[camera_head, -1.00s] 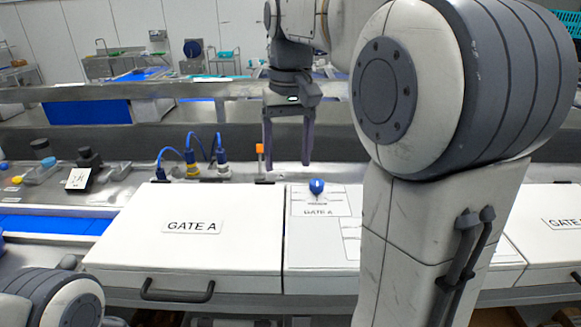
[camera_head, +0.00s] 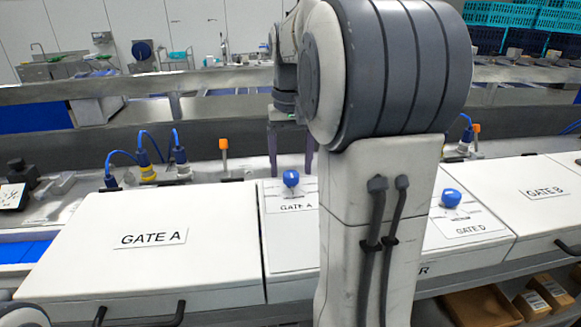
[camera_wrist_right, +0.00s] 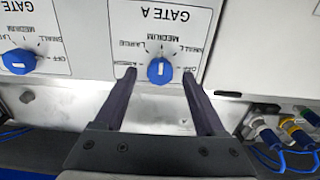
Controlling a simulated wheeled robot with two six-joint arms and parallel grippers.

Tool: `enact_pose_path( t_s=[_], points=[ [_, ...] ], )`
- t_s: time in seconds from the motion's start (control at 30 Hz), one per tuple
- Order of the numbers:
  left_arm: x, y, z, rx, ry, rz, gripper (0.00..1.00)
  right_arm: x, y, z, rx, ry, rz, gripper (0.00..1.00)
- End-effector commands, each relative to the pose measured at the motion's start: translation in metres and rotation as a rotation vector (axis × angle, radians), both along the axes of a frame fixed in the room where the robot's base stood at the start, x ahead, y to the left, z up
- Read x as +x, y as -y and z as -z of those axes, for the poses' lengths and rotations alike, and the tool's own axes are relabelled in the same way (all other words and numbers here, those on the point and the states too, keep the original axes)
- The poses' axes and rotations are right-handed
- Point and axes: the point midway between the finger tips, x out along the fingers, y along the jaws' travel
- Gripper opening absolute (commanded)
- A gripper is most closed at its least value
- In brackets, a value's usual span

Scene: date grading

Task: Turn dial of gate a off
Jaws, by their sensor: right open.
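The gate A dial (camera_head: 291,178) is a blue knob on a white panel labelled GATE A, right of the big GATE A lid. It also shows in the right wrist view (camera_wrist_right: 160,71), with a white line across it that lines up with the MEDIUM mark; OFF is printed at its right there. My right gripper (camera_wrist_right: 159,77) is open. Its fingertips stand on either side of the dial in the wrist view, with gaps; I cannot tell their height over it. In the head view the right gripper (camera_head: 291,168) is partly hidden behind my arm. My left gripper is not in view.
The white GATE A lid (camera_head: 150,238) has a black front handle. A GATE D dial (camera_head: 451,198) stands further right, beside the GATE B lid (camera_head: 545,190). Blue cables with plugs (camera_head: 147,172) and an orange-topped post (camera_head: 224,144) stand behind the panels.

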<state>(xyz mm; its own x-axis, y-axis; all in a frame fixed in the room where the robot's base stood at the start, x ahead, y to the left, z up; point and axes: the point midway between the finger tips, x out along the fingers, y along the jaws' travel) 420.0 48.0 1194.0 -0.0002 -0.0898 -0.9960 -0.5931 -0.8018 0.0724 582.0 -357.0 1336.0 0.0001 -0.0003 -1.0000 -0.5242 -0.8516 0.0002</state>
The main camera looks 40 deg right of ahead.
Motion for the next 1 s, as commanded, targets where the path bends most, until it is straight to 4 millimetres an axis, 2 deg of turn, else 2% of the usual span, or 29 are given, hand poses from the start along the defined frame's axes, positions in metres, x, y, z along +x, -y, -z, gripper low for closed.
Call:
enact_pose_path(
  t_s=[0.13, 0.43, 0.57, 0.6, 0.63, 1.0],
  points=[
    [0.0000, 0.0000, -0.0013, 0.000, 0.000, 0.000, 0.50, -0.0001, -0.0012, 0.0110, 0.001, -0.002, -0.001, 0.73],
    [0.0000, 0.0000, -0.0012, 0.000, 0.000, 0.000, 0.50, 0.0004, -0.0010, 0.0132, 0.000, 0.000, -0.002, 0.73],
    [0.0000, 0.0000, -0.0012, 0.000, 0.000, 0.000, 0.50, 0.0004, -0.0010, 0.0131, 0.000, 0.000, -0.002, 0.23],
    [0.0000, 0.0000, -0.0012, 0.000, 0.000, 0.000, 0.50, 0.0004, -0.0010, 0.0131, 0.000, 0.000, -0.002, 0.08],
    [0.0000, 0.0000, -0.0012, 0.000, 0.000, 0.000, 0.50, 0.0004, -0.0010, 0.0130, 0.000, 0.000, -0.002, 0.00],
    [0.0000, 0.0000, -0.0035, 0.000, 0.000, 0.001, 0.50, 0.0004, -0.0010, 0.0122, 0.000, 0.000, 0.048, 0.00]
  ],
)
